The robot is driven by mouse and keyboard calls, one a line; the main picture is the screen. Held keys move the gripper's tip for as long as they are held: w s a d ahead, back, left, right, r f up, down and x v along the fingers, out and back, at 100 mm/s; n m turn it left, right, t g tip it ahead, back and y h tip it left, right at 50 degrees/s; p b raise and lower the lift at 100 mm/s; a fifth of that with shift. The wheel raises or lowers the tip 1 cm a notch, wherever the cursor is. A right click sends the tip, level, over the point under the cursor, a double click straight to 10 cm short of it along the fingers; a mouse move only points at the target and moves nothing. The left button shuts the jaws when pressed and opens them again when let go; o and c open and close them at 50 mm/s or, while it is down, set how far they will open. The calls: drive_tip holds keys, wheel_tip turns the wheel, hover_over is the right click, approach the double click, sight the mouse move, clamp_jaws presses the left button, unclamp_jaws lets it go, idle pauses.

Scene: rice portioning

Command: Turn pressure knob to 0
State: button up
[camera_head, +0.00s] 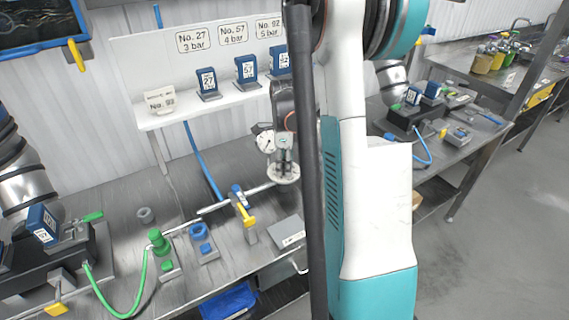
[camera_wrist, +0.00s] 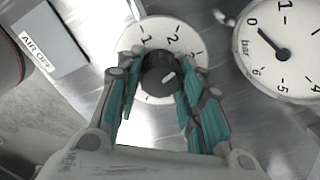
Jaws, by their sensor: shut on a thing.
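The black pressure knob (camera_wrist: 158,74) sits at the middle of a round white dial (camera_wrist: 128,42) in the wrist view. The numbers 1 and 2 show at the dial's top edge; its lower part is partly hidden by my fingers. A short white mark on the knob slants up to the right. My gripper (camera_wrist: 166,70) has its teal-padded fingers on either side of the knob, shut on it. A white pressure gauge (camera_wrist: 290,70) marked in bar stands to the right, its dark needle pointing near 0. In the head view the gauge (camera_head: 266,142) is beside my arm's end.
An "AIR OFF" label (camera_wrist: 38,52) is at the wrist view's upper left. On the bench are a yellow-handled valve (camera_head: 243,212), a green fitting (camera_head: 158,242), a blue ring fitting (camera_head: 200,232) and a green hose (camera_head: 143,275). A shelf (camera_head: 215,102) with numbered blue devices stands behind.

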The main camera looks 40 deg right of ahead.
drive_tip(key=n, duration=1.1)
drive_tip(key=shift+n, duration=0.3)
drive_tip(key=n, duration=0.5)
drive_tip(key=shift+w+n, duration=0.1)
drive_tip(key=shift+n, duration=0.2)
drive_tip(key=n, duration=0.5)
drive_tip(key=shift+n, duration=0.4)
drive_tip(key=o, duration=1.1)
drive_tip(key=shift+c, duration=0.2)
drive_tip(key=shift+r, duration=0.15)
